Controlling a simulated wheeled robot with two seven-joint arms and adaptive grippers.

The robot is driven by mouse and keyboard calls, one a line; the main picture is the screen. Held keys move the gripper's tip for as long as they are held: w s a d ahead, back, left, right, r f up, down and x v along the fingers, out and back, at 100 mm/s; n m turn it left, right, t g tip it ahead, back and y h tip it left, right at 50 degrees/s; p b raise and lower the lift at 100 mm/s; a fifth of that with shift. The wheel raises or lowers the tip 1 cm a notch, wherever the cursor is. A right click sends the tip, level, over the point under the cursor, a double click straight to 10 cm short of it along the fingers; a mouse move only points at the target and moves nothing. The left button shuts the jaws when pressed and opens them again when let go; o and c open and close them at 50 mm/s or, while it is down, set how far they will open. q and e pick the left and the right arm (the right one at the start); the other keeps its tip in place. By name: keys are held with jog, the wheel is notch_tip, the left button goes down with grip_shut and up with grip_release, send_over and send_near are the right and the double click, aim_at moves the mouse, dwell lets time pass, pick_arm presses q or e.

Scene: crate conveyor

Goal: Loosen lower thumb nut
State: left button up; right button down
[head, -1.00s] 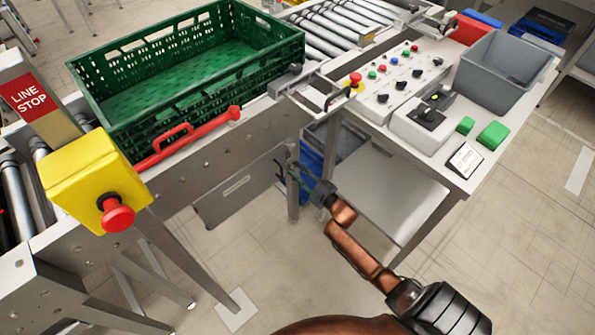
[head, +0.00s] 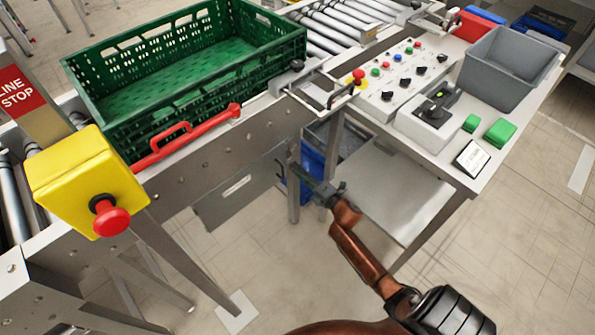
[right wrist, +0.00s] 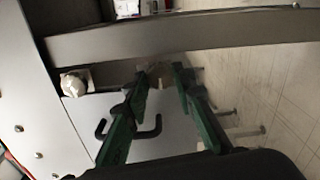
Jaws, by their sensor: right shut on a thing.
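My right gripper (right wrist: 166,74) is shut on a pale, knob-like thumb nut (right wrist: 159,76), which shows between its green fingertips in the right wrist view. The fingers cover much of it. A second pale knob (right wrist: 75,83) sits apart to the left, beside the metal bar. In the head view the right gripper (head: 297,171) reaches to the upright post below the conveyor side, at the right end of a grey hanging plate (head: 232,197). The nut is too small to make out there. My left gripper is not in view.
A black bent handle (right wrist: 142,132) is close to the fingers. A green crate (head: 110,112) stands on the conveyor, with a red lever (head: 185,139) along its side. A yellow stop box (head: 80,180) is at left. The control table (head: 455,170) is at right.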

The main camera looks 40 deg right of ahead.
jog(key=shift+f+n, duration=0.1)
jog(key=shift+n, duration=0.2)
jog(key=c, duration=1.6)
grip_release()
jog(key=shift+s, duration=0.1)
jog(key=s, duration=1.1)
jog(key=shift+s+d, duration=0.4)
jog(key=shift+d, duration=0.05)
